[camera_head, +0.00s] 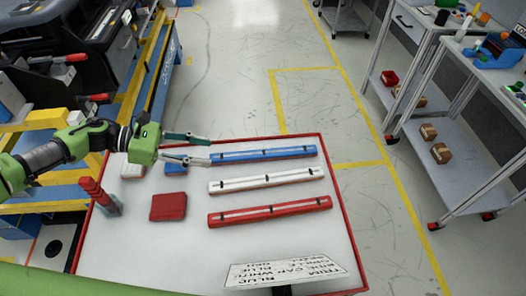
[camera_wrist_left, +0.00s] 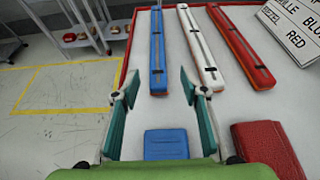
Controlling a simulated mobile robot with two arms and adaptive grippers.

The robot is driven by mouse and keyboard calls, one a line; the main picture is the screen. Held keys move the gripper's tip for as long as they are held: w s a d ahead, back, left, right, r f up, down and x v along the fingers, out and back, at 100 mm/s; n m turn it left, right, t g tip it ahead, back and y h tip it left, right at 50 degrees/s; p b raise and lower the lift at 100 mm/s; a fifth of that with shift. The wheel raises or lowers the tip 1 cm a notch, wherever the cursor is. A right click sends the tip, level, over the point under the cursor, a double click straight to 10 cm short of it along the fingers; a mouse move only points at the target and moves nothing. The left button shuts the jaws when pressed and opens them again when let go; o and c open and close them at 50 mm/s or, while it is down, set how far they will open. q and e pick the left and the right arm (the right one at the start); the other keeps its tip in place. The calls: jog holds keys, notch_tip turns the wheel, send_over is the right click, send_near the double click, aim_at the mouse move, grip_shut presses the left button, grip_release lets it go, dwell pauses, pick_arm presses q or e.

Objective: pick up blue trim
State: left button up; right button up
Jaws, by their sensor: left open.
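The blue trim (camera_head: 264,154) is a long bar with a pale stripe and dark clips. It lies on the white table top, farthest back of three parallel bars. In the left wrist view the blue trim (camera_wrist_left: 157,55) points away from me. My left gripper (camera_head: 210,151) is open and empty at the left end of the blue trim. In the left wrist view my left gripper (camera_wrist_left: 158,85) has its fingers apart, with the near end of the blue trim showing between them. I cannot tell its height above the trim. My right gripper is not in view.
A white trim (camera_head: 266,180) and a red trim (camera_head: 270,211) lie beside the blue one. A red block (camera_head: 168,207), a small blue block (camera_wrist_left: 166,144) and a red upright piece (camera_head: 98,194) are at the left. A label sign (camera_head: 286,270) stands at the front.

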aim_at(238, 154)
pick_arm(q)
jog(key=p+x, duration=0.1)
jog(key=x, duration=0.3)
jog(key=shift+d, duration=0.25)
jog(key=shift+w+d, duration=0.15)
jog(key=shift+d, duration=0.15)
jog(key=p+x, duration=0.2)
jog(key=x, duration=0.2)
jog(key=shift+w+d+p, duration=0.15)
jog(key=shift+w+p, duration=0.05)
jog(key=shift+p, duration=0.2)
jog(key=shift+d+f, duration=0.1)
jog(key=shift+f, duration=0.1)
grip_shut()
